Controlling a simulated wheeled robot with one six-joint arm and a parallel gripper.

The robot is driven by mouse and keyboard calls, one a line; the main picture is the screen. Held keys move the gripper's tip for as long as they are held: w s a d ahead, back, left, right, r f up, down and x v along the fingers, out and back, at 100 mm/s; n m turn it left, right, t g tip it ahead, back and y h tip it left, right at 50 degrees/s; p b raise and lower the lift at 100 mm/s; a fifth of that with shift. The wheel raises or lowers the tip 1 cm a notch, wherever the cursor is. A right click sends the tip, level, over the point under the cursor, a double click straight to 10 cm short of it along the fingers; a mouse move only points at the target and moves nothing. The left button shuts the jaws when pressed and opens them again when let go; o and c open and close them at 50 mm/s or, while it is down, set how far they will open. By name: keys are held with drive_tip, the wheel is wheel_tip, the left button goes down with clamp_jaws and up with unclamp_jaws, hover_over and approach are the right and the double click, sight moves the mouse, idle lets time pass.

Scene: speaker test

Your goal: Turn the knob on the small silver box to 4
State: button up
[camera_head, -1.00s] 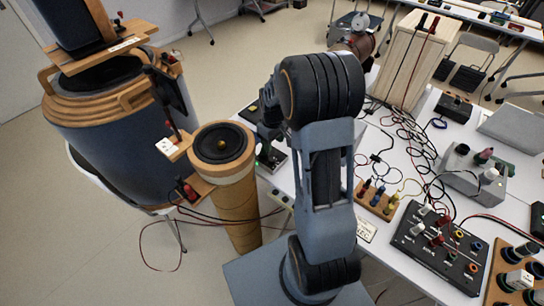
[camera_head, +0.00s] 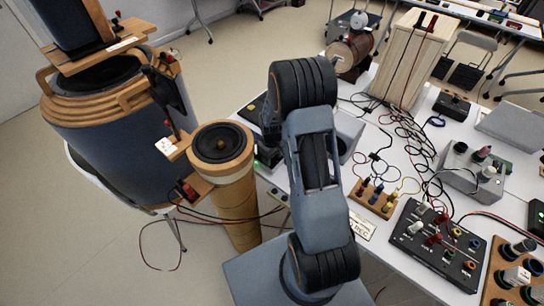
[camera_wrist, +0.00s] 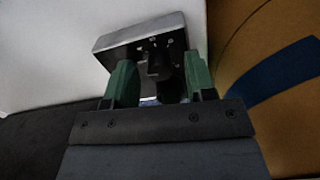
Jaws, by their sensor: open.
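In the wrist view, the small silver box (camera_wrist: 118,42) shows a bright metal edge and a shadowed face with pale marks. A dark knob (camera_wrist: 155,66) stands out from that face. My gripper (camera_wrist: 160,86) has two green fingers, apart on either side of the knob, with their tips close to the box. I cannot tell whether a finger touches the knob, and its setting is not readable. In the head view my own arm hides most of the gripper and the box area at the table's left edge.
The wooden speaker column (camera_head: 232,205) stands close left of the table. The white table (camera_head: 388,150) carries tangled cables, a wooden terminal block (camera_head: 374,198), a black control panel (camera_head: 440,240) and a grey box (camera_head: 470,180) to the right.

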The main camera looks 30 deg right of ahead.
drive_tip(key=c, duration=0.9)
drive_tip(key=shift+f+m+b, duration=0.1)
drive_tip(key=shift+m+b, duration=0.3)
drive_tip(key=shift+m, duration=1.1)
drive_tip(key=o, duration=0.9)
wheel_tip(320, 180, up, 14)
drive_tip(key=shift+b, duration=0.3)
